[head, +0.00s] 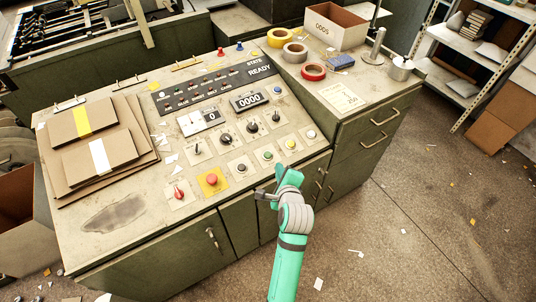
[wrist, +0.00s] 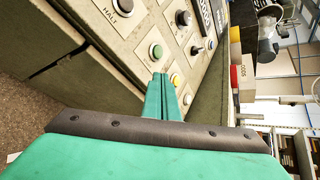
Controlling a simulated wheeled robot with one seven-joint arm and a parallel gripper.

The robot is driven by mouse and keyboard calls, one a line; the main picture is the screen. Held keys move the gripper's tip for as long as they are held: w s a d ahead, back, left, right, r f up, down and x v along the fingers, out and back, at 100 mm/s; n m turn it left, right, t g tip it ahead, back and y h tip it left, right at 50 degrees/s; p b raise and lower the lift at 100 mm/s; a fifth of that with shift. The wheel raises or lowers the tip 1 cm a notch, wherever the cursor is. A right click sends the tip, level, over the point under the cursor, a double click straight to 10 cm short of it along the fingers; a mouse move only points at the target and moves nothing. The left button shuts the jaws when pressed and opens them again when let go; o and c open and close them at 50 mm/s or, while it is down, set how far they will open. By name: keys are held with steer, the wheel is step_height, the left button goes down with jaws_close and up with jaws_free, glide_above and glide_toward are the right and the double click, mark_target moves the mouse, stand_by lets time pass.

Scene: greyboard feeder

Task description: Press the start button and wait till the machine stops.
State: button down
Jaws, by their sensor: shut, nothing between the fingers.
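The control panel (head: 215,125) has a green button (head: 267,155) in its lower row, which also shows in the wrist view (wrist: 155,51) beside a small label I cannot read. A black button (head: 241,168) sits to its left; its label reads HALT in the wrist view (wrist: 122,8). The state display (head: 260,70) reads READY and the counter (head: 248,100) reads 0000. My gripper (head: 284,170) is shut and empty at the panel's front edge. In the wrist view its closed fingertips (wrist: 160,78) appear just short of the green button; contact is not visible.
A red button on a yellow plate (head: 212,180) and a red switch (head: 179,192) are left of the green button. Yellow (head: 291,143) and white (head: 311,134) buttons are right of it. Greyboard stacks (head: 98,155) lie left; tape rolls (head: 313,72) and an ODDS box (head: 333,28) stand behind.

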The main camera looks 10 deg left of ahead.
mark_target(268, 154)
steer(key=w+a+r+m+g+y, duration=0.1)
steer(key=w+a+r+m, duration=0.1)
steer(key=w+r, duration=0.3)
step_height(268, 154, up, 3)
steer(key=shift+w+a+f+m, duration=0.1)
steer(key=shift+w+a+m, duration=0.25)
steer(key=shift+a, duration=0.35)
steer(key=shift+f, duration=0.1)
steer(key=f, duration=0.2)
steer(key=w+a+f, duration=0.1)
steer(key=f, duration=0.4)
steer(key=shift+w+a+f, duration=0.2)
steer(key=shift+f, duration=0.1)
steer(key=shift+a+f, duration=0.2)
steer(key=shift+f, duration=0.15)
steer(key=shift+w+d, duration=0.15)
steer(key=shift+d, duration=0.2)
steer(key=shift+s+a, duration=0.2)
steer(key=shift+a, duration=0.25)
